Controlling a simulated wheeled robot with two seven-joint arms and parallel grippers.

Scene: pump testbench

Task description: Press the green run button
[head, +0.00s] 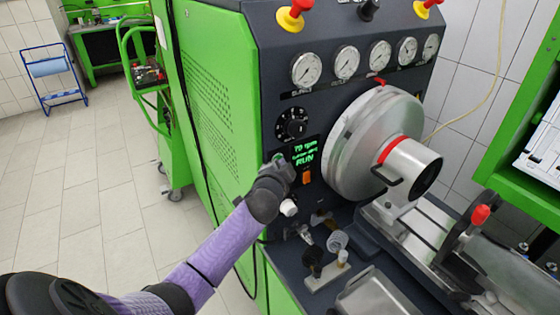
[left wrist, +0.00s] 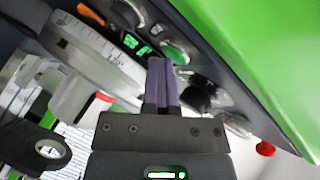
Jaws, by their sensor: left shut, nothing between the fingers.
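The green run button (left wrist: 176,52) shows in the left wrist view as a green oval beside the lit display, just past my fingertips. In the head view only a bit of green shows at the tip of my left gripper (head: 281,160), which hides most of the button. My left gripper is shut and empty, its purple fingers (left wrist: 158,68) pointing at the panel. I cannot tell whether the fingertips touch the button. The display (head: 304,152) shows green text with "RUN" in it. My right gripper is not in view.
An orange switch (head: 306,177) sits below the display and a black knob (head: 291,124) above it. A large metal chuck-like disc (head: 372,143) stands close to the right. Several gauges (head: 347,62) line the panel's top. Fittings lie on the bench below. Floor (head: 90,190) at left is clear.

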